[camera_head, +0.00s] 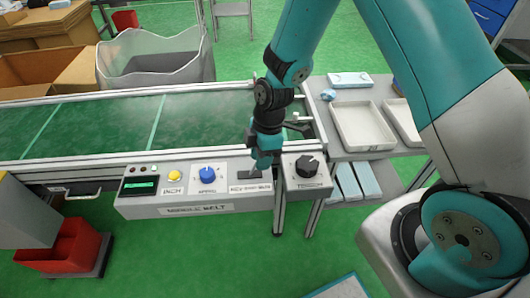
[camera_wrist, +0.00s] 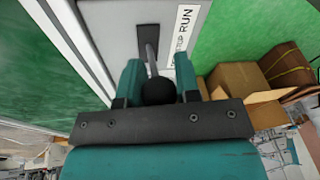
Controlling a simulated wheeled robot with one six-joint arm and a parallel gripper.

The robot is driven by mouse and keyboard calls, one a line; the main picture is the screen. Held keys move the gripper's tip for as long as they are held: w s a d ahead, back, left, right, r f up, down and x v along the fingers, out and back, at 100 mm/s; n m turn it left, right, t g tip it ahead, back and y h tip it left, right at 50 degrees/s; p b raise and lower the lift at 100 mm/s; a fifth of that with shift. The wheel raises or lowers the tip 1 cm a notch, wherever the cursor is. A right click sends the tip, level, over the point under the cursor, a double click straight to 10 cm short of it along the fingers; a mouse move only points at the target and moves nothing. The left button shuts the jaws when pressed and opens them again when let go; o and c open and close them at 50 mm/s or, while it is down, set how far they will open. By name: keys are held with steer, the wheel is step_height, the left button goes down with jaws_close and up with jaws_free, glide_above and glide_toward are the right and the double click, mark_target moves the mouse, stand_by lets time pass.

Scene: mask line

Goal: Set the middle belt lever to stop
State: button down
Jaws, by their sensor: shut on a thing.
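The lever (camera_wrist: 150,52) rises from a dark slot in the grey panel face and ends in a black ball knob (camera_wrist: 158,92) between my gripper's two teal fingers. My gripper (camera_head: 264,162) is shut on this knob, over the right part of the control panel (camera_head: 150,205) marked as the middle belt. In the head view the fingers hide most of the lever. A white label (camera_wrist: 184,42) beside the slot shows RUN at its upper end in the wrist view; the rest is partly hidden. The same label (camera_head: 250,188) sits below the slot in the head view.
Left of the lever are a blue knob (camera_head: 207,174), a yellow button (camera_head: 174,176) and a green display (camera_head: 140,185). A black dial (camera_head: 307,166) is close on the right. The green conveyor belt (camera_head: 190,118) runs behind, and a white tray (camera_head: 361,127) stands to the right.

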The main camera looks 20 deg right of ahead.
mark_target(249, 175)
steer(key=h, duration=0.1)
steer(key=a+p, duration=0.1)
steer(key=a+h+p, duration=0.1)
steer(key=shift+w+r+g+h, duration=0.3)
steer(key=shift+r, duration=0.1)
steer(key=shift+w+a, duration=0.25)
steer(key=shift+a, duration=0.3)
steer(key=c, duration=0.8)
jaws_free()
steer(key=shift+f, duration=0.1)
steer(key=w+r, duration=0.1)
steer(key=r, duration=0.4)
steer(key=r+p, duration=0.1)
steer(key=r, duration=0.5)
steer(key=w+r, duration=0.1)
steer(key=r, duration=0.5)
steer(key=shift+w+r+p, duration=0.15)
steer(key=shift+w+p, duration=0.2)
